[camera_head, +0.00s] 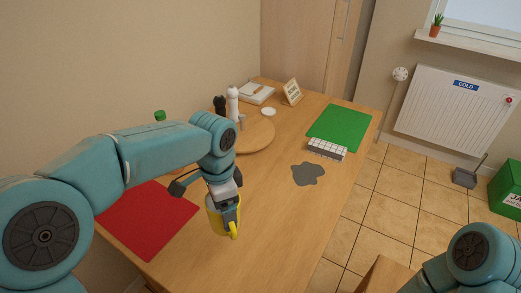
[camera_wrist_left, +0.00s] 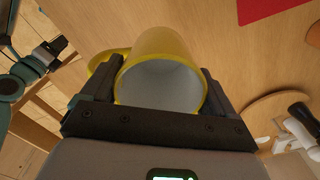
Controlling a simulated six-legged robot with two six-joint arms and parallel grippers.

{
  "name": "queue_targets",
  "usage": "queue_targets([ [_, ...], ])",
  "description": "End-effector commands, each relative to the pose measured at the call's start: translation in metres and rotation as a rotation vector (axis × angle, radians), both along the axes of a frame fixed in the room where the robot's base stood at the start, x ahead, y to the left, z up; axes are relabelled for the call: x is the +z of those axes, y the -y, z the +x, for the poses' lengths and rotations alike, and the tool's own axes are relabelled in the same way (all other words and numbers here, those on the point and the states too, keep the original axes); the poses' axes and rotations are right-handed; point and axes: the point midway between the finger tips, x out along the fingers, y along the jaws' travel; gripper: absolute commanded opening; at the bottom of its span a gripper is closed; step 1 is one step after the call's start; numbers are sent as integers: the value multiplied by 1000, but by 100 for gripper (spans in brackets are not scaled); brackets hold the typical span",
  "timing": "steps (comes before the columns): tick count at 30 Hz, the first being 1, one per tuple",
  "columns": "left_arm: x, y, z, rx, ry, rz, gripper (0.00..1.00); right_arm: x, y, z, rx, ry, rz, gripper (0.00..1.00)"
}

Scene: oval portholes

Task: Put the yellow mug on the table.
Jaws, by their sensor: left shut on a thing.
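The yellow mug (camera_head: 213,219) is held by my left gripper (camera_head: 226,208) over the wooden table (camera_head: 262,205), to the right of the red mat. In the left wrist view the mug (camera_wrist_left: 172,48) lies between the two dark fingers (camera_wrist_left: 158,100). Its pale inside faces the camera and its handle (camera_wrist_left: 103,60) sticks out at the left. I cannot tell whether the mug touches the table. My right arm shows at the lower right of the head view, its gripper out of frame. A dark gripper, apparently my right one (camera_wrist_left: 50,52), shows small in the left wrist view.
A red mat (camera_head: 148,222) lies left of the mug and a grey patch (camera_head: 308,174) to its right. Bare wood surrounds the grey patch.

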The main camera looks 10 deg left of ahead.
Motion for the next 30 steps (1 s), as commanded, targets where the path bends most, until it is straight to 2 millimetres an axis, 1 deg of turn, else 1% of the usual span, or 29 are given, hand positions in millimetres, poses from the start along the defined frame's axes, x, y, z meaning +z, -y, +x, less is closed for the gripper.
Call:
queue_targets([
  [1, 9, 9, 0, -165, 3, 0, 45, 1, 0, 0, 0, 0, 0, 43],
  [3, 20, 20, -2, -407, 3, -1, 45, 1, 0, 0, 0, 0, 0, 43],
  [6, 34, 34, -5, -728, 3, 1, 45, 2, 0, 0, 0, 0, 0, 43],
  [9, 46, 45, -8, -995, 2, 1, 45, 2, 0, 0, 0, 0, 0, 43],
  [12, 54, 54, -10, -1189, 1, 0, 45, 2, 0, 0, 0, 0, 0, 43],
  [15, 58, 58, -11, -1306, -1, -1, 45, 2, 0, 0, 0, 0, 0, 43],
  [17, 56, 60, -12, -1343, -2, -2, 45, 1, 0, 0, 0, 0, 0, 43],
  [20, 38, 60, -12, -1365, -7, -3, 45, -2, 0, 0, 0, 0, 0, 43],
  [27, -33, 59, -10, -1364, -8, -5, 45, -12, 0, 0, 0, 0, 0, 43],
  [30, -60, 59, -9, -1363, -6, -3, 45, -14, 0, 0, 0, 0, 0, 43],
])
